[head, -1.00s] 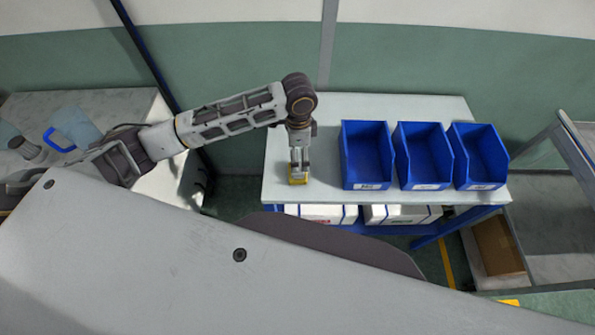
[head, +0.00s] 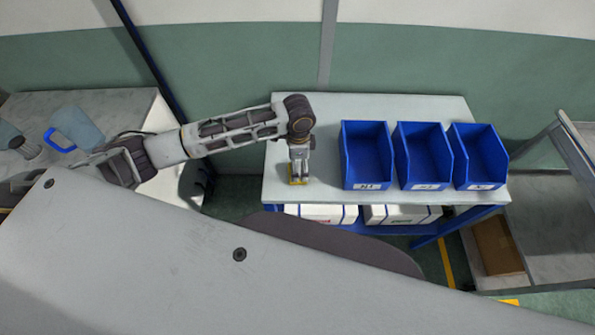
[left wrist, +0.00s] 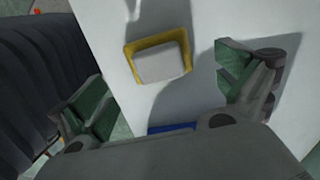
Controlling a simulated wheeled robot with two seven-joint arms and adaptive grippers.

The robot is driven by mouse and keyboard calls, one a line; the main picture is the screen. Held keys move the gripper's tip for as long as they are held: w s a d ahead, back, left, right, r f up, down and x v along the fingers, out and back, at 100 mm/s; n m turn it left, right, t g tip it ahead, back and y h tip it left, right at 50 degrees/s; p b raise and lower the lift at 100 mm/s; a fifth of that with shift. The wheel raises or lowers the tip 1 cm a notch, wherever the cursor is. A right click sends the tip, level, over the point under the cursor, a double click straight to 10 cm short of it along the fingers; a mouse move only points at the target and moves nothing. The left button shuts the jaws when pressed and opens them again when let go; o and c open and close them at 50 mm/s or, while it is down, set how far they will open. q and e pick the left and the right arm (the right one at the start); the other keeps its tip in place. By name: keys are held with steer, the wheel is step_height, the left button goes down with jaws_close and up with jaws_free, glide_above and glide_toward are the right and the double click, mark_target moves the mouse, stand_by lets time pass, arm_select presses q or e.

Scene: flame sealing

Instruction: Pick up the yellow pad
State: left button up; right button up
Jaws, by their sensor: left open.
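The yellow pad (left wrist: 155,41) lies on the pale table top, with a light grey block-like part in its middle. In the head view the yellow pad (head: 298,183) is near the table's front left, mostly hidden by my left gripper (head: 298,174), which is right above it. In the left wrist view the two green-lined fingers of my left gripper (left wrist: 160,72) stand wide apart, one on each side of the pad. The gripper is open and empty, and I see no finger touching the pad. My right gripper is not in view.
Three blue bins stand to the right on the table (head: 240,190): a left one (head: 366,184), a middle one (head: 426,184) and a right one (head: 481,184). White boxes (head: 400,214) sit on the shelf below. The table top behind the pad is clear.

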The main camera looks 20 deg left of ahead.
mark_target(299, 182)
arm_select(q)
steer(key=shift+f+p, duration=0.3)
steer(key=shift+f, duration=2.1)
steer(key=shift+c, duration=0.3)
steer(key=c, duration=0.9)
